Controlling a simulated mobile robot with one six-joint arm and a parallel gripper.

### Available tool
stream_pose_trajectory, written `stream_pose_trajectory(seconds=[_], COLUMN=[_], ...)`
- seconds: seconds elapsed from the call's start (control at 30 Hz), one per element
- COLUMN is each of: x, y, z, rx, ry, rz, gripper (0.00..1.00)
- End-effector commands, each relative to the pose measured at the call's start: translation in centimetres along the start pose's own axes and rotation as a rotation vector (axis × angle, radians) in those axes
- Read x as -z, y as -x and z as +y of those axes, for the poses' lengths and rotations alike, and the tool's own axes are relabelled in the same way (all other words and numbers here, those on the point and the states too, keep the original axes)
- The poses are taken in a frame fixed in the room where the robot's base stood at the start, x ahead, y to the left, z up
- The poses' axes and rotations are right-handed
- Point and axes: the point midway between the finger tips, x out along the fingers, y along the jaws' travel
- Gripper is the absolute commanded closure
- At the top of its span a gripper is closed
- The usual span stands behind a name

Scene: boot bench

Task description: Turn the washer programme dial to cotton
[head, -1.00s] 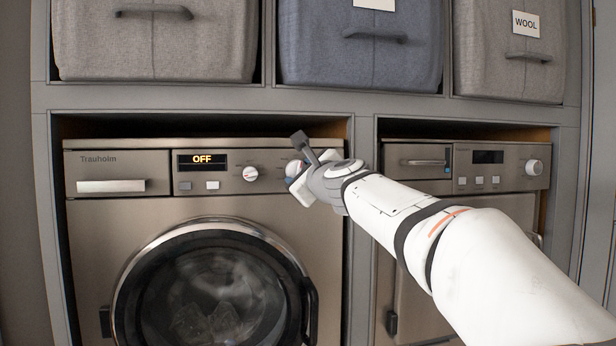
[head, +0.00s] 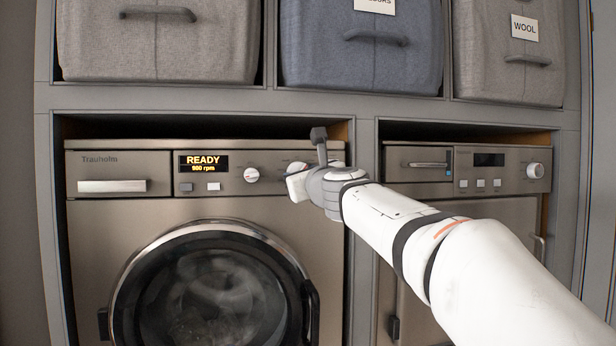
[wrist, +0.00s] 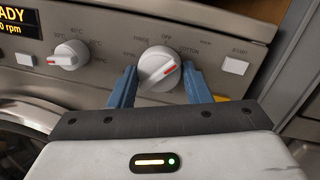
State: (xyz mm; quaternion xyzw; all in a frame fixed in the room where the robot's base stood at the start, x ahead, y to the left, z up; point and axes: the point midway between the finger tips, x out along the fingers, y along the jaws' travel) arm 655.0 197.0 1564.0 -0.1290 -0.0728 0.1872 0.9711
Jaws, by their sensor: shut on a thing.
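The washer's white programme dial (wrist: 158,68) is between the two blue fingers of my gripper (wrist: 159,86) in the wrist view. My gripper is shut on the dial, one finger at each side. The dial's red mark points up and right, towards the printed word COTTON. OFF is printed above the dial, with other labels to its left. In the head view my gripper (head: 297,184) is at the right of the left washer's panel (head: 130,158) and hides the dial. The washer's display (head: 204,164) reads READY, 900 rpm.
A second white dial (head: 251,174) with temperature marks is left of my gripper. A START button (wrist: 237,64) is to the right in the wrist view. The washer's round door (head: 212,290) is below. Another machine (head: 464,168) stands right. Fabric bins (head: 362,62) sit above.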

Motion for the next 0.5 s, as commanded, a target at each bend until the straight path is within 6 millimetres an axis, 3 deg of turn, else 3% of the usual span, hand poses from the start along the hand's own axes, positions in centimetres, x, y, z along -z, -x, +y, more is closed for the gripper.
stream_pose_trajectory(seconds=[0.27, 0.3, 0.5], x=[-0.67, -0.68, -0.40], y=[0.15, 0.16, 0.09], z=[-0.19, -0.19, -0.10], rx=[0.004, 0.004, 0.002], ry=[0.001, 0.001, 0.001], rz=[-0.010, -0.010, -0.006], gripper=[0.79, 0.53, 0.36])
